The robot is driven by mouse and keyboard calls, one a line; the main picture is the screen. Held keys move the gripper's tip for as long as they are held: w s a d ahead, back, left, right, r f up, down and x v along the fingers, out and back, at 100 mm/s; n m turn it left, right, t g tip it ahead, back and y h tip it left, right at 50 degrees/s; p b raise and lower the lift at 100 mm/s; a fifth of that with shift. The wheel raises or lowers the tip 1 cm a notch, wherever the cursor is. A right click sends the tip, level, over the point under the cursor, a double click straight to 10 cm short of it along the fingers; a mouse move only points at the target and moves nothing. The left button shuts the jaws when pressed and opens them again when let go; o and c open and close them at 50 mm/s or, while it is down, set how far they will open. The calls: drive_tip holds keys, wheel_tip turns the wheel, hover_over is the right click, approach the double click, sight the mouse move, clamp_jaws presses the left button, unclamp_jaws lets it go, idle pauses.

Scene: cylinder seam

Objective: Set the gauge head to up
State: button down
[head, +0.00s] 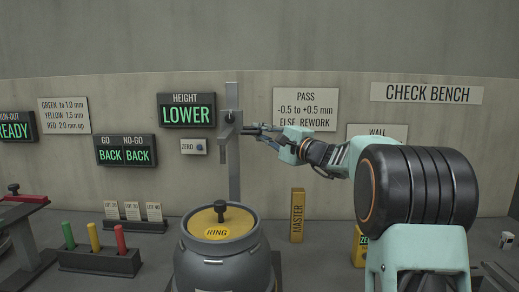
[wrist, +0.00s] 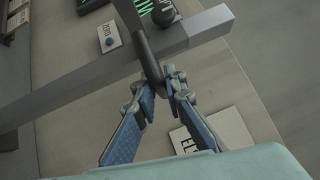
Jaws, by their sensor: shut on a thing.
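The gauge head (head: 227,127) is a grey bracket with a downward tip, on a tall grey post (head: 233,175) behind the ring drum. In the wrist view the grey post (wrist: 75,90) runs diagonally, with a dark bar (wrist: 149,52) in front of it. My gripper (head: 254,129) reaches in from the right at the height of the gauge head. In the wrist view its fingertips (wrist: 159,82) are closed around the lower end of the dark bar, which looks like the gauge head's handle. The fingers partly hide the grip. The height display (head: 187,110) reads LOWER.
A drum (head: 222,267) with a yellow RING lid (head: 216,218) and black knob stands below the gauge head. A yellow MASTER block (head: 297,215) stands to its right. A rack of coloured pegs (head: 100,260) is at left. The wall is close behind the post.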

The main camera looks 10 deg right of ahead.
drive_tip(key=shift+r, duration=1.7)
drive_tip(key=c, duration=2)
unclamp_jaws()
drive_tip(key=shift+o, duration=0.2)
drive_tip(key=shift+f, duration=0.1)
drive_tip(key=shift+s+d+f, duration=0.1)
drive_tip(key=shift+s+d, duration=0.05)
drive_tip(key=shift+s, duration=0.05)
drive_tip(key=v, duration=1.1)
drive_tip(key=shift+s+d, duration=0.15)
drive_tip(key=shift+s, duration=0.15)
